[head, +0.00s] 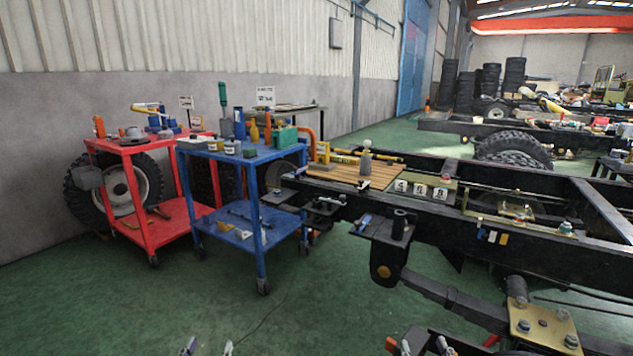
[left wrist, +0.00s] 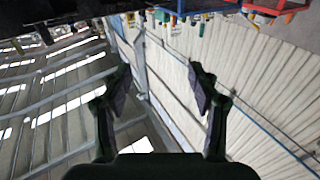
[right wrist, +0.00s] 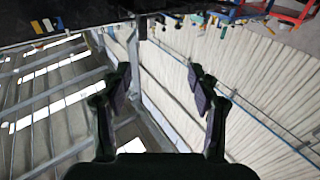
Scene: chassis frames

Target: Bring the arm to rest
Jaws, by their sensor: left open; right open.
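My left gripper (head: 208,348) shows only its fingertips at the bottom edge of the head view, low over the green floor. In the left wrist view its two fingers (left wrist: 160,88) stand wide apart with nothing between them. My right gripper (head: 422,346) shows its tips at the bottom edge of the head view, in front of the black chassis frame (head: 470,222). In the right wrist view its fingers (right wrist: 160,90) are also apart and empty. Most of both arms is out of view.
A blue cart (head: 225,155) with tools and bottles stands left of the chassis, beside a red cart (head: 125,148). A wooden board (head: 375,175) and numbered blocks (head: 420,188) lie on the chassis. Green floor (head: 310,290) between the carts and my grippers is clear.

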